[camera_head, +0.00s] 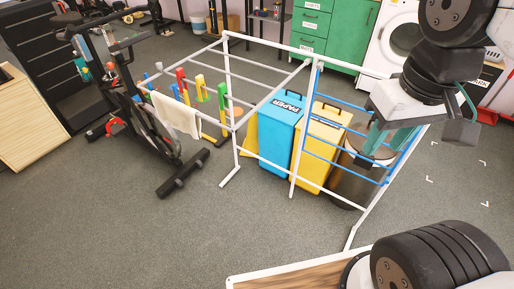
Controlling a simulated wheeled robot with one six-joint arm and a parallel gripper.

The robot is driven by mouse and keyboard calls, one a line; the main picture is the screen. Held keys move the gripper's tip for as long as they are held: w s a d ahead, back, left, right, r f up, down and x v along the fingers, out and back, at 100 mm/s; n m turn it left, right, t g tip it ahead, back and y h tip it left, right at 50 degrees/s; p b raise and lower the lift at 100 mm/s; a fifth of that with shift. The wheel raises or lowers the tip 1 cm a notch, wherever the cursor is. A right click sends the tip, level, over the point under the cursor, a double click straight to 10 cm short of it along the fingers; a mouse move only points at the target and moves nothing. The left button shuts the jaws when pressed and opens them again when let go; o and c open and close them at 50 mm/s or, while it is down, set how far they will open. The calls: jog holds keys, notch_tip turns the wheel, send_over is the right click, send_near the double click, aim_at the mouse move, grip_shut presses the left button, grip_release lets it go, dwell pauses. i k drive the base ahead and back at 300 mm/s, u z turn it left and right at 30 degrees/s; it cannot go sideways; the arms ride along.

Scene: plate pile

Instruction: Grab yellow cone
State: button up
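A yellow shape (250,134), possibly the yellow cone, stands on the floor at the left side of the blue paper bin. The bin and a white frame post cover part of it, so I cannot tell its full form. My gripper (388,140) hangs at the upper right, in front of the blue rack and a dark bin. It is well to the right of the yellow shape and apart from it. Teal finger-like parts show below its pale body, but I cannot make out the gap between them. No held thing is visible.
A white pipe frame (234,150) surrounds the blue paper bin (278,140) and a yellow bin (318,150). A blue rack (345,104) stands at its right. An exercise bike (140,110) is at left. Grey floor (130,235) is clear in front.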

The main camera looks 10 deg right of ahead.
aim_at(250, 143)
jog(key=z, duration=2.1)
jog(key=i, duration=5.1)
jog(key=u, duration=3.25)
jog(key=i, duration=2.3)
